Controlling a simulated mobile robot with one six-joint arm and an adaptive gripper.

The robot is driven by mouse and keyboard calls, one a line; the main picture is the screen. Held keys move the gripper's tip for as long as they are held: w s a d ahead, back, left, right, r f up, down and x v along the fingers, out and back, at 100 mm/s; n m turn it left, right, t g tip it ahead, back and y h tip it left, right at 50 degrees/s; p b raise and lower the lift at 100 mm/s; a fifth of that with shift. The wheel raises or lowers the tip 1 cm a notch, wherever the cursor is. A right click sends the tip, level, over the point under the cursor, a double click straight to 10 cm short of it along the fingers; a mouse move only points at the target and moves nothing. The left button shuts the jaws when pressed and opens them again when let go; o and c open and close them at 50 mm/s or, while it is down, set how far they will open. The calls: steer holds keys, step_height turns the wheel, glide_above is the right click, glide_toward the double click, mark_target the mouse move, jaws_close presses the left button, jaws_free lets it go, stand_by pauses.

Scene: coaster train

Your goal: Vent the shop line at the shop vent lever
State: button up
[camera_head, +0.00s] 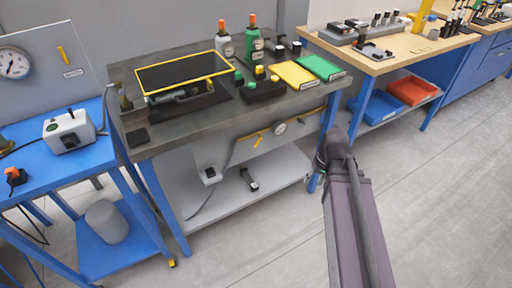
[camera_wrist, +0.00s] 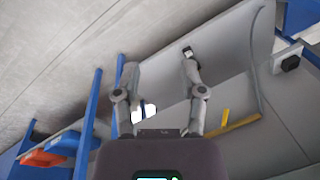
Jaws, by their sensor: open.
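Under the dark workbench, a yellow pipe (camera_head: 272,129) runs along a grey panel with a round gauge (camera_head: 279,128) and a small yellow lever (camera_head: 258,141). In the wrist view the yellow lever (camera_wrist: 225,117) stands up from the yellow pipe (camera_wrist: 238,125), right of my gripper's right finger and not touching it. Another yellow lever (camera_head: 62,53) is on the upright panel at the left, beside a gauge. I cannot read which one is the vent lever. My gripper (camera_wrist: 159,60) is open, with nothing between its fingers. Its fingertips are not clear in the head view.
The dark workbench (camera_head: 150,140) has a lower shelf (camera_head: 215,205) with a small black item (camera_head: 249,180). A blue bench (camera_head: 40,175) stands left. A wooden-topped bench (camera_head: 390,62) with blue and red bins stands right. The floor in front is clear.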

steer(key=w+a+f+n+y+b, duration=0.2)
steer(key=w+a+f+y+b, duration=0.2)
steer(key=w+f+b, duration=0.15)
steer(key=n+t+y+b, duration=0.55)
steer(key=y+b, duration=0.55)
steer(key=b, duration=0.8)
glide_toward(257, 143)
steer(key=d+f, duration=0.1)
steer(key=d, duration=0.3)
steer(key=shift+s+r+n+g+b, duration=0.2)
steer(key=shift+r+n+g+b, duration=0.05)
steer(key=shift+b, duration=0.1)
steer(key=shift+a, duration=0.2)
steer(key=shift+r+x, duration=0.1)
steer(key=shift+x, duration=3.3)
steer(key=shift+r+x, duration=0.15)
steer(key=shift+x, duration=3.25)
